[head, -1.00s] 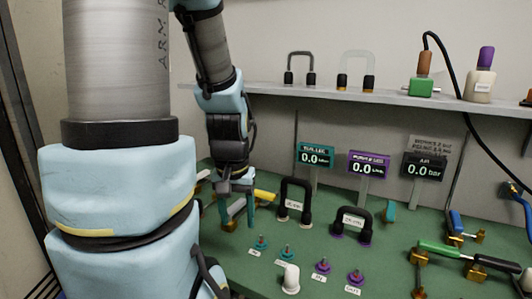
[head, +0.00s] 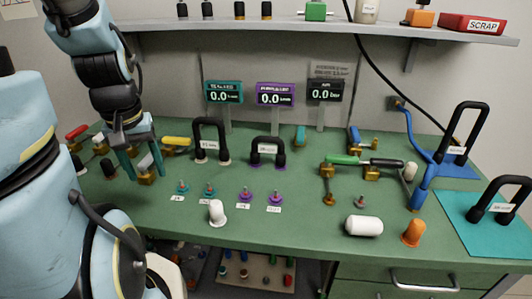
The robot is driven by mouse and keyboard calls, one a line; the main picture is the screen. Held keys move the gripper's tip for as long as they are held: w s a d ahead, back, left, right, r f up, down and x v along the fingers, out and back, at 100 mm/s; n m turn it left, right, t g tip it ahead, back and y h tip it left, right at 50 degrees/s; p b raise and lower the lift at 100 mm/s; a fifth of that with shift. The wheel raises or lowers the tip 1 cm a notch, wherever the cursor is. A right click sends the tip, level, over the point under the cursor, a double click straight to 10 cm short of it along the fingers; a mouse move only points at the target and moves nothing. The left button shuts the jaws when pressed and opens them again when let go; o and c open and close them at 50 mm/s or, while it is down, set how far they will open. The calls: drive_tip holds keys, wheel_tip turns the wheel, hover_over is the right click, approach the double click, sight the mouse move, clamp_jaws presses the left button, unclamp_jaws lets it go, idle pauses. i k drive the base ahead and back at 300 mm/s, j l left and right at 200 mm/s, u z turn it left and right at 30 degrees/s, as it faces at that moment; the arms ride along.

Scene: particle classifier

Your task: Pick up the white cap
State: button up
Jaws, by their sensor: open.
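A small white cap (head: 217,212) stands upright near the front edge of the green bench. A larger white cylinder (head: 364,226) lies on its side further right, and a small white rounded piece (head: 410,171) is behind it near a blue handle. My gripper (head: 144,166) points down at the left of the bench, with its teal fingers apart. It is left of and behind the upright white cap, clear of it. A brass fitting with a pale handle shows at the fingers; I cannot tell whether they touch it.
Several small labelled fittings (head: 210,190) stand just behind the white cap. Black hoses (head: 211,140) arch behind them. An orange cap (head: 413,233) and valves with a green handle (head: 343,160) are to the right. A shelf (head: 330,33) runs above.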

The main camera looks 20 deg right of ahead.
sight(215, 208)
drive_tip(key=u, duration=0.85)
drive_tip(key=k+l+u, duration=0.55)
drive_tip(key=k+u, duration=0.3)
drive_tip(key=k+l, duration=0.15)
drive_tip(key=k, duration=0.3)
